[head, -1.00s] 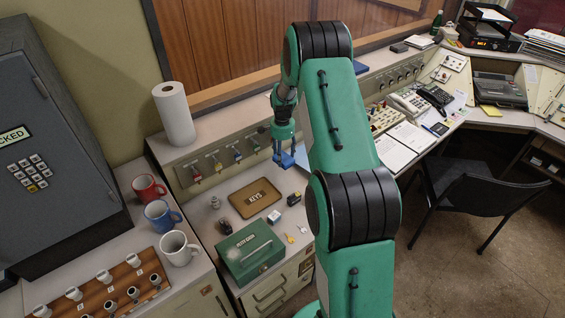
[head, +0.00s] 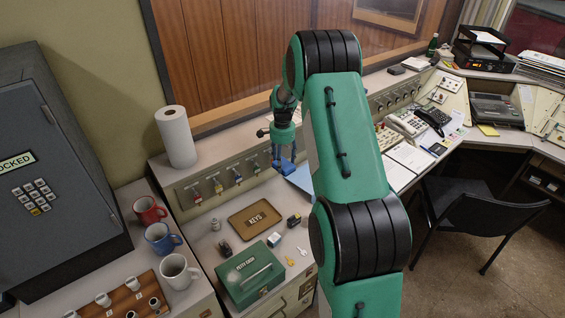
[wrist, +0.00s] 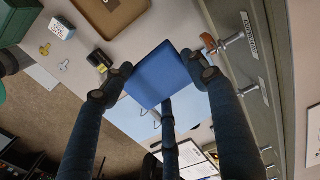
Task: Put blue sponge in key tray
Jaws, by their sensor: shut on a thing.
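My gripper (head: 284,163) is shut on the blue sponge (wrist: 162,75), which sits between the fingertips in the wrist view. In the head view the gripper hangs above the counter, to the right of the key tray, and the sponge is hard to make out there. The key tray (head: 255,219) is a brown tray marked KEYS, lying flat on the counter. Its corner also shows at the top of the wrist view (wrist: 136,17), apart from the sponge. No other thing shows on the visible part of the tray.
A green petty cash box (head: 250,276) stands in front of the tray. Hanging keys (head: 217,187) line the panel behind. Mugs (head: 161,238) stand at the left.

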